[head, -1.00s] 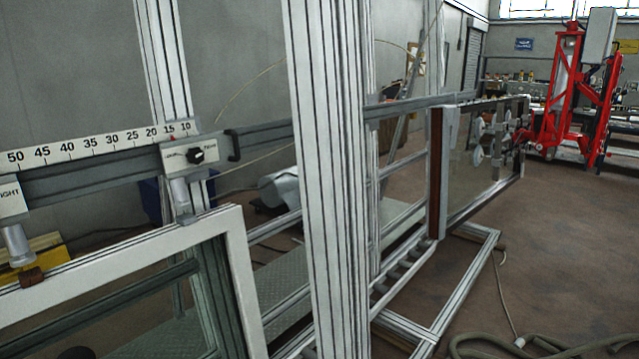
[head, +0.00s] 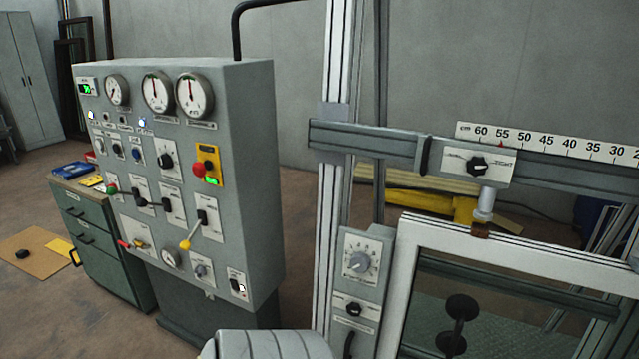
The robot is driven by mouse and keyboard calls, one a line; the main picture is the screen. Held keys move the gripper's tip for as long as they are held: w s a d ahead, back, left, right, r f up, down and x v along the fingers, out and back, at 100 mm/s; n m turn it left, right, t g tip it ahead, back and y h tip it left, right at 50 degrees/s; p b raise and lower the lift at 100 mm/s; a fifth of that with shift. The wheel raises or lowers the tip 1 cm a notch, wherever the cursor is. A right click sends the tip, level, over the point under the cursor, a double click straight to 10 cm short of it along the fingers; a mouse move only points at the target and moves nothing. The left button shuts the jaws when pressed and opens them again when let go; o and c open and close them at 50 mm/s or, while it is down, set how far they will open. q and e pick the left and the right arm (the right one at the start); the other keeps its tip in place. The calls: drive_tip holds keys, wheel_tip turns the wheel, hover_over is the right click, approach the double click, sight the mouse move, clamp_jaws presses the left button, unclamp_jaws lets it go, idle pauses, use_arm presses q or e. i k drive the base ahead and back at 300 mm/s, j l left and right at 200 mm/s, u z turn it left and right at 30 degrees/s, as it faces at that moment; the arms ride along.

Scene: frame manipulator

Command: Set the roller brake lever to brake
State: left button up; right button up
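A grey control panel (head: 240,190) stands left of the aluminium frame. On its front is a lever with a yellow knob (head: 186,244), its rod slanting from upper right down to lower left. A small lever with a red tip (head: 124,243) is at lower left on the panel. A small grey box (head: 375,262) on the frame post carries a dial, a black knob and a dark handle (head: 348,343), cut off below. The labels are too small to read, so I cannot tell which is the roller brake lever. Neither gripper is in view.
A framed window (head: 405,290) stands in the aluminium frame at right, under a rail with a scale (head: 540,140). A green drawer cabinet (head: 95,250) stands left of the panel. Floor (head: 300,200) shows between panel and frame.

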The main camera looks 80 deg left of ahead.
sight(141, 202)
drive_tip(key=u, duration=1.9)
